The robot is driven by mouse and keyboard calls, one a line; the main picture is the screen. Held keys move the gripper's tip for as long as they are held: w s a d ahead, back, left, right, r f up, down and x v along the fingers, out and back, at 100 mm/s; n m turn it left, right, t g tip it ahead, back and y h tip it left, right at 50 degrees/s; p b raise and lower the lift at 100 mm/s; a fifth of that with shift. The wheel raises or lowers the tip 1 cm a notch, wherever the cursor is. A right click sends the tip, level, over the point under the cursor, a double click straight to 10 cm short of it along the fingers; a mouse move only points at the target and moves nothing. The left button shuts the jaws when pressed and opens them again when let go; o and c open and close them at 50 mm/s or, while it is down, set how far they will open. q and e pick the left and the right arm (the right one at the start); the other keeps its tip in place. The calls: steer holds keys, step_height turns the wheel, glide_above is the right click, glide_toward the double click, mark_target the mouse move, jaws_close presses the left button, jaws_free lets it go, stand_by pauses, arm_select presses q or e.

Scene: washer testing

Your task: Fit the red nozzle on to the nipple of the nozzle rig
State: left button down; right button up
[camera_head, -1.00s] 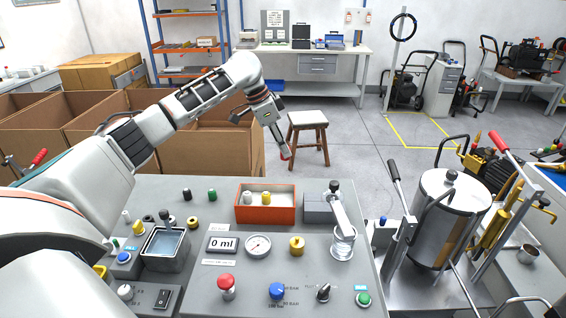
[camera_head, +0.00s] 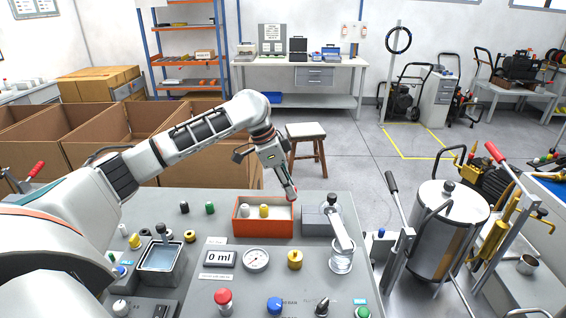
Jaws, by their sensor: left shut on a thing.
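My left gripper (camera_head: 289,191) comes in from the left and points down over the back right corner of the orange tray (camera_head: 264,232). It is shut on the red nozzle (camera_head: 292,197), of which only a small red bit shows at the fingertips. The nozzle rig (camera_head: 319,219) appears to be the grey block with a black knob and a white arm reaching over a clear glass (camera_head: 342,257). It stands just right of the tray, apart from the gripper. I cannot make out its nipple. My right gripper is not in view.
A gauge (camera_head: 256,259), a red button (camera_head: 223,297) and a water basin (camera_head: 161,257) occupy the panel.

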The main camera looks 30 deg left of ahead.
arm_select(q)
steer(key=m, duration=0.1)
glide_above(296, 252)
step_height(296, 252, down, 4)
steer(key=shift+s+a+f, duration=0.1)
steer(key=shift+a+f, duration=0.15)
steer(key=shift+f, duration=0.9)
steer(key=shift+s+a+f, duration=0.1)
steer(key=shift+a+f, duration=0.1)
steer(key=shift+f, duration=0.9)
steer(key=shift+f+g, duration=0.3)
steer(key=shift+f, duration=1)
steer(key=c, duration=1.7)
jaws_free()
steer(key=shift+m, duration=0.3)
steer(key=shift+r, duration=0.1)
steer(key=v, duration=1.2)
steer(key=shift+a, duration=0.2)
steer(key=shift+s, duration=0.1)
